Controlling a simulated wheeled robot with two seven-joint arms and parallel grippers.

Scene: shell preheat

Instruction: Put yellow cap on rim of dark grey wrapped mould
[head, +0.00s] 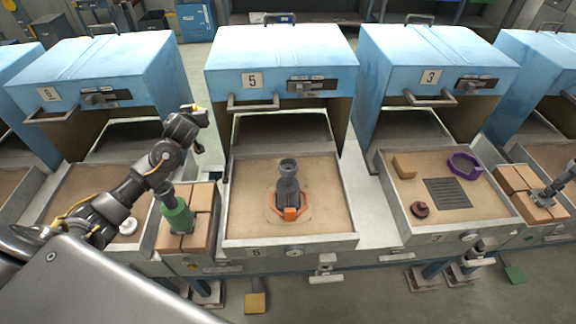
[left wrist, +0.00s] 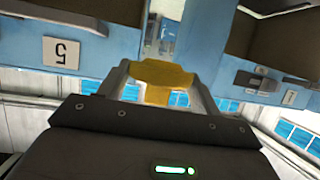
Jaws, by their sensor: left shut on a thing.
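The dark grey wrapped mould (head: 288,177) stands upright in the sand tray of the middle furnace in the head view, with an orange piece (head: 290,212) around its foot. Its round top rim faces up and is bare. My left gripper (head: 201,111) is raised to the left of the mould and higher in the picture, clear of it. The left wrist view shows the left gripper (left wrist: 158,69) shut on the yellow cap (left wrist: 165,77), which sits between its two fingers. In the head view only a small yellow patch shows at the gripper.
A green cylinder (head: 178,215) stands on tan bricks (head: 205,200) below my left arm. The right tray (head: 400,225) holds a purple ring (head: 464,164), a grate (head: 447,193), a block and a brown piece. Blue furnaces (head: 280,60) stand behind the trays.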

